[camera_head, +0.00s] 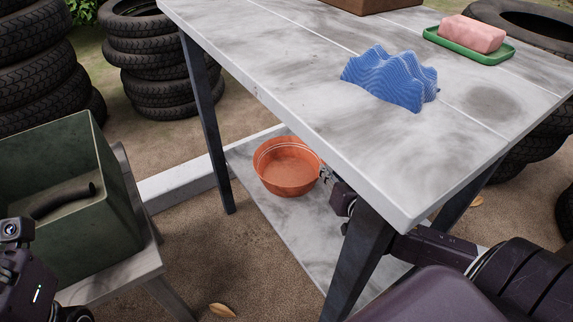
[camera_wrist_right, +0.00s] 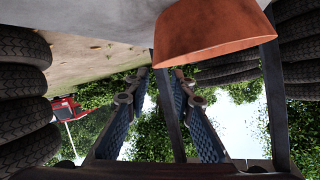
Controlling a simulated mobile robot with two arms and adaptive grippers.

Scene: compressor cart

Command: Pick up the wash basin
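The wash basin is an orange-brown round bowl (camera_head: 287,168), upright on the lower shelf under the table. It appears empty. My right gripper (camera_head: 327,174) reaches under the tabletop past a table leg, with its fingertips close to the basin's right side; the leg and tabletop edge partly hide the hand. In the right wrist view the two fingers (camera_wrist_right: 160,76) stand apart with nothing held between them, and the basin (camera_wrist_right: 212,32) shows upside down just past the tips. I cannot tell whether they touch. Part of my left arm shows at the lower left; its fingers are not clear.
The table (camera_head: 270,80) holds a blue wavy sponge-like piece (camera_head: 390,78), a pink block (camera_head: 471,33) on a green tray (camera_head: 447,43), and a brown box. The lower shelf (camera_head: 300,225) is otherwise clear. A green bin (camera_head: 120,190) stands left. Tyre stacks (camera_head: 150,55) stand behind.

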